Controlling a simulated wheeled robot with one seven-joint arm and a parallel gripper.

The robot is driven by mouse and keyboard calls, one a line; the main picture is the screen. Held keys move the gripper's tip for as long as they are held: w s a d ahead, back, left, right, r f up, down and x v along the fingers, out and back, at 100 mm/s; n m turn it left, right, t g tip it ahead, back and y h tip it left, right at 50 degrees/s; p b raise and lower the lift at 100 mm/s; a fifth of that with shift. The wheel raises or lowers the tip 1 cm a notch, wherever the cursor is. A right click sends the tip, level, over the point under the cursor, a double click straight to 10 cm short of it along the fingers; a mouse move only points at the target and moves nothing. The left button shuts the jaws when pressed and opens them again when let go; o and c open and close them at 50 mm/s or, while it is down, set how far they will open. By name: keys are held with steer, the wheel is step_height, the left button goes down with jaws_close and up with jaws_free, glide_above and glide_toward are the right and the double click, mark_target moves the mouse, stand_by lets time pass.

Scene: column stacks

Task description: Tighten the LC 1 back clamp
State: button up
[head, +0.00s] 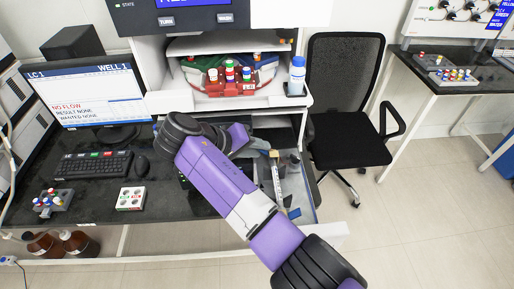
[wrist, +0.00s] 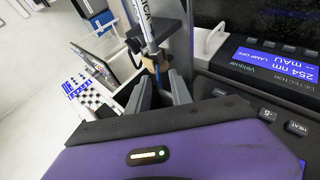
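In the wrist view, a white lettered column (wrist: 146,25) stands upright beside a grey post (wrist: 177,40). A brown and dark clamp (wrist: 156,62) sits around the column's lower part. My gripper (wrist: 157,78) points at the clamp, its two grey fingers apart on either side of a gap below it. I cannot tell whether a finger touches the clamp. In the head view, a column (head: 277,180) with a tan piece at its top stands right of my purple arm, which hides my fingers. I cannot tell which clamp is the back one.
A detector with a blue display (wrist: 272,62) is close on the right in the wrist view. In the head view, a monitor (head: 88,97) reads LC1 and no flow.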

steer(key=v, duration=0.7)
steer(key=shift+s+a+r, duration=0.25)
stand_by(0.3)
